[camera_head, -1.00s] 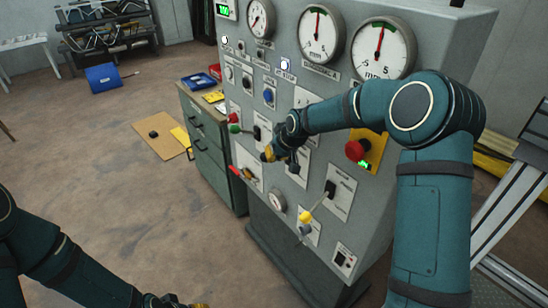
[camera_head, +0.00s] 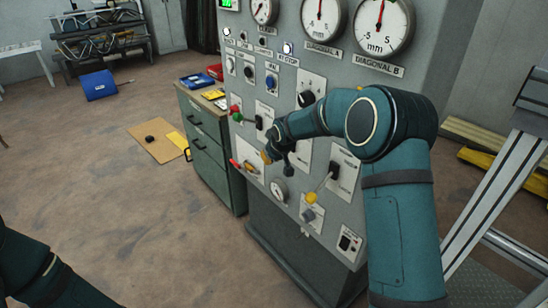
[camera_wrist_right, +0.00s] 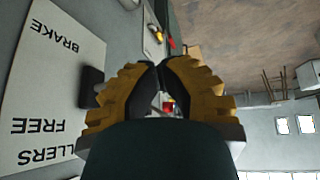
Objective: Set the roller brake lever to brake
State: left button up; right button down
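The roller brake lever's white plate (camera_wrist_right: 45,85), printed BRAKE and ROLLERS FREE, fills the left of the right wrist view. A black block (camera_wrist_right: 90,88) on it stands close beside my right gripper (camera_wrist_right: 158,68). The gripper's yellow-edged fingers are drawn together with their tips touching or nearly so; I see no handle between them. The lever's handle is not clear in either view, and the fingers may hide it. In the head view my right gripper (camera_head: 268,156) is in front of the panel's middle. Only part of my left arm shows, at lower left.
The grey control panel (camera_head: 233,60) carries gauges, knobs and other levers. A drawer cabinet (camera_head: 205,150) stands left of the panel.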

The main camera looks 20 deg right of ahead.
notch_tip(320, 180, down, 4)
jog(key=shift+w+d+r+b, duration=0.1)
jog(key=shift+w+r+b, duration=0.1)
jog(key=shift+b, duration=0.7)
jog(key=shift+s+r, duration=0.1)
jog(key=shift+r, duration=0.1)
jog(key=shift+r+p, duration=0.45)
jog(key=shift+r, duration=0.2)
